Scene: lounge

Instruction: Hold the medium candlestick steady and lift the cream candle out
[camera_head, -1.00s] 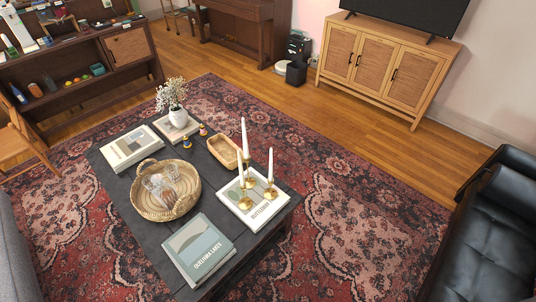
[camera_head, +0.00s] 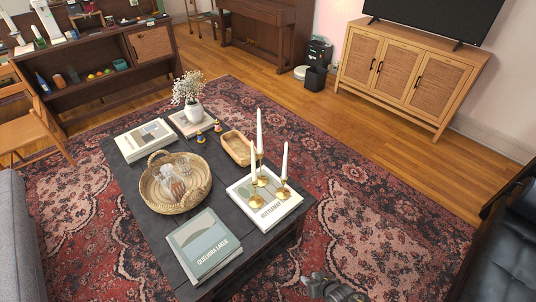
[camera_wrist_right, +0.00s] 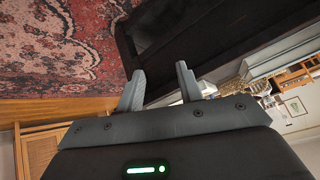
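Three brass candlesticks with cream candles stand upright on a white book on the dark coffee table (camera_head: 150,200). The tallest candle (camera_head: 259,132) is at the back, the right candle (camera_head: 284,161) sits in the right candlestick (camera_head: 282,193), and the left candle (camera_head: 253,165) sits in the front candlestick (camera_head: 256,201). I cannot tell for sure which is the medium one. My right gripper (camera_head: 332,287) is low at the bottom edge, off the table's right side and apart from the candlesticks. In the right wrist view, its fingers (camera_wrist_right: 160,87) are spread and empty. My left gripper is out of view.
The white book (camera_head: 264,211) lies beside a wooden bowl (camera_head: 236,138). A wicker tray (camera_head: 158,203) with glassware, more books (camera_head: 203,243) and a flower vase (camera_head: 194,112) fill the table. A black sofa (camera_head: 510,250) stands right; open rug lies between.

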